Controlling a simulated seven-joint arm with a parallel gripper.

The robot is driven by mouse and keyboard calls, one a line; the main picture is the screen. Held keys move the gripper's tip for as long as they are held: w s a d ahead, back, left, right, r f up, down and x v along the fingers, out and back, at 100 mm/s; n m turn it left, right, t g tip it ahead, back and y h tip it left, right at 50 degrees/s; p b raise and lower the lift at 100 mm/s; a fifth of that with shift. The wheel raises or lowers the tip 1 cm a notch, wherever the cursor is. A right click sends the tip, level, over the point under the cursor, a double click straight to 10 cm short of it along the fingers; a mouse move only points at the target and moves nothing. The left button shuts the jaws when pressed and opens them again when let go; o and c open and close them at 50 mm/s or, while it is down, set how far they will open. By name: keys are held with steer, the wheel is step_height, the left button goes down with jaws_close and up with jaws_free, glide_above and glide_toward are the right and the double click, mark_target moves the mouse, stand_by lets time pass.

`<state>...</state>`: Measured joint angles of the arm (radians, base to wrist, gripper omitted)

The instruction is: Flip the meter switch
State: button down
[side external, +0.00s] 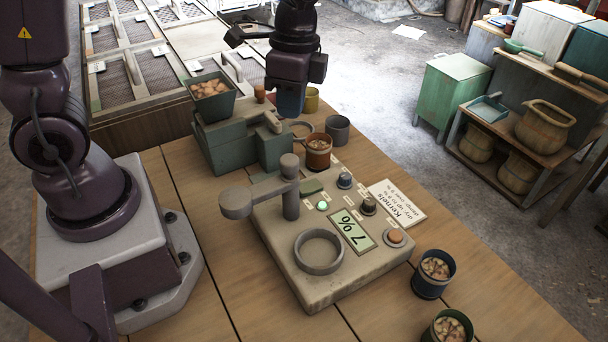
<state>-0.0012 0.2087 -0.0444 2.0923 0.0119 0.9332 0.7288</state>
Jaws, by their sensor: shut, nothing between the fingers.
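The meter (335,280) is a beige box on the bench with a display (353,231) reading 7%. A green light (322,206) glows on its top. A post with a side arm (290,190) and a round ring (318,250) are on the meter. My gripper (290,108) is shut and empty, pointing down above the green-grey machine behind the meter. Its fingertips are small here.
The green-grey machine (230,140) carries a hopper of kernels (210,95). An orange-brown cup (318,150) and a grey cup (337,130) stand near the meter's back. Blue (432,275) and green (450,328) cups stand front right. A label card (397,205) lies beside the meter.

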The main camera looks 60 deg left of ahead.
mark_target(303, 186)
steer(key=shift+w+d+f+m+g, duration=0.1)
steer(key=shift+w+f+m, duration=0.45)
steer(key=shift+m, duration=0.95)
steer(key=shift+w+d+f+m+g, duration=0.1)
steer(key=shift+w+f+m, duration=0.2)
steer(key=shift+w+m, duration=0.85)
steer(key=shift+w+d+f+m+g, duration=0.1)
steer(key=shift+w+f+m, duration=0.3)
steer(key=shift+m, duration=1.45)
steer(key=shift+s+f, duration=0.1)
steer(key=f, duration=0.4)
steer(key=s+f, duration=0.1)
steer(key=f, duration=0.4)
steer(key=s+f, duration=0.1)
steer(key=f, duration=0.3)
steer(key=shift+f, duration=0.4)
steer(key=shift+f, duration=0.1)
steer(key=shift+s+f, duration=0.1)
steer(key=shift+f, duration=0.1)
